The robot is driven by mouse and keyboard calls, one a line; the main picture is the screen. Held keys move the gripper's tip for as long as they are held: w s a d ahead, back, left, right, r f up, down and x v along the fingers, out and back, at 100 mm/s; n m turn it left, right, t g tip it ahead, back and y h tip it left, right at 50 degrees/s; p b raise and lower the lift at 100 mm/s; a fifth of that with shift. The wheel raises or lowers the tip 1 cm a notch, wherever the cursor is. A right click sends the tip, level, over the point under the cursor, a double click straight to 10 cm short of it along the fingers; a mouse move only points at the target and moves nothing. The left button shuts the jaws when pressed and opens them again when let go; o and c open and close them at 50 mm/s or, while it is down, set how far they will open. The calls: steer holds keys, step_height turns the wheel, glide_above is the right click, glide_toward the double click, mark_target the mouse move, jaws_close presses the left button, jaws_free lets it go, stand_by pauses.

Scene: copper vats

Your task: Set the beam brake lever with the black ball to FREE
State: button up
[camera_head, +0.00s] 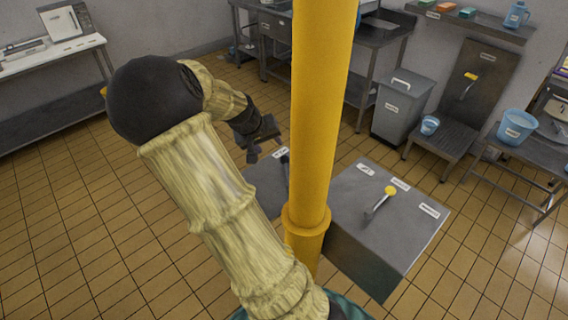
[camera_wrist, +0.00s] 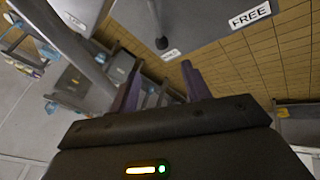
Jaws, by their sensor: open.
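The lever with the black ball (camera_wrist: 162,43) stands on a grey box (camera_wrist: 205,18) in the wrist view. Its ball is near a small label (camera_wrist: 171,54) that I cannot read, and apart from the FREE label (camera_wrist: 249,14) to its right. In the head view, the black ball (camera_head: 285,158) shows just left of a yellow post, which hides part of the grey box (camera_head: 262,182). My gripper (camera_head: 264,148) is up and left of the ball in the head view. In the wrist view its fingers (camera_wrist: 163,88) are apart and empty; the ball lies beyond them, not between them.
The yellow post (camera_head: 321,110) stands close to the lever, on its right. A second grey box (camera_head: 350,225) bears a lever with a yellow ball (camera_head: 390,191). A grey bin (camera_head: 402,108) and a side table (camera_head: 535,160) stand behind. Tiled floor is clear at left.

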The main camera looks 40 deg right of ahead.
mark_target(285, 164)
steer(key=shift+f, duration=0.15)
steer(key=p+x, duration=0.2)
steer(key=x, duration=1.5)
steer(key=shift+d+f+p, duration=0.1)
steer(key=shift+p, duration=0.3)
jaws_close()
